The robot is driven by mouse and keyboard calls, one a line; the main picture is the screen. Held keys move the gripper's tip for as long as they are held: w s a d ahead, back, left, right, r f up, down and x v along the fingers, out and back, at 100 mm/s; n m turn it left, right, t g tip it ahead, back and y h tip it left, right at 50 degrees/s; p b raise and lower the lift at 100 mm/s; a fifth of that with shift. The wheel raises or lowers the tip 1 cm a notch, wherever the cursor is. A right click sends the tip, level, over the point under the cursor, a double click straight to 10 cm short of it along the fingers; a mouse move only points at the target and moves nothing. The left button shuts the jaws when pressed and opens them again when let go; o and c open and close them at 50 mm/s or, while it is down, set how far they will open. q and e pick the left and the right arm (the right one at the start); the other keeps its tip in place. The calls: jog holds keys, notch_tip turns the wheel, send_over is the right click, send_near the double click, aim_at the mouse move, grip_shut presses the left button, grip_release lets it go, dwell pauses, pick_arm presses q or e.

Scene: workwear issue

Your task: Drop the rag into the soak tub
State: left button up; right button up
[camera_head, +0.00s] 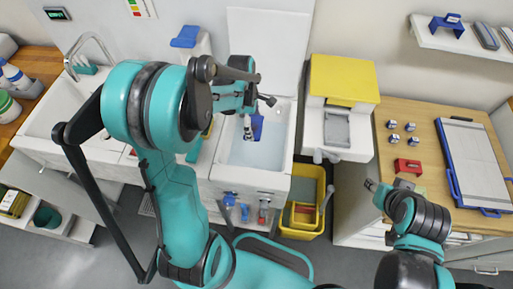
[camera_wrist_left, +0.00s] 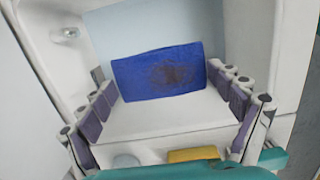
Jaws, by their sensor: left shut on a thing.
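The rag is a blue cloth with a dark stain, seen in the head view (camera_head: 257,128) and large in the left wrist view (camera_wrist_left: 185,70). My left gripper (camera_head: 251,112) is shut on it and holds it over the soak tub. In the left wrist view the gripper's fingers (camera_wrist_left: 168,98) stand on both sides of the rag. The soak tub (camera_head: 248,180) is a white basin with pale blue water inside and a raised white lid behind it. My arm hides part of its left side. My right gripper (camera_head: 376,188) is small, near the right counter, its jaws unclear.
A white sink (camera_head: 40,130) with a tap stands at the left. A white unit with a yellow top (camera_head: 345,78) is right of the tub. A yellow bin (camera_head: 300,232) stands below. The wooden counter (camera_head: 425,115) holds a red block (camera_head: 407,166) and a blue-edged board (camera_head: 475,160).

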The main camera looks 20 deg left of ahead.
pick_arm(q)
jog(key=shift+f, duration=0.35)
jog(key=o, duration=0.9)
jog(key=shift+c, duration=0.2)
jog(key=shift+r, duration=0.15)
notch_tip(320, 180, up, 12)
jog(key=a, duration=0.1)
jog(key=shift+s+a, duration=0.2)
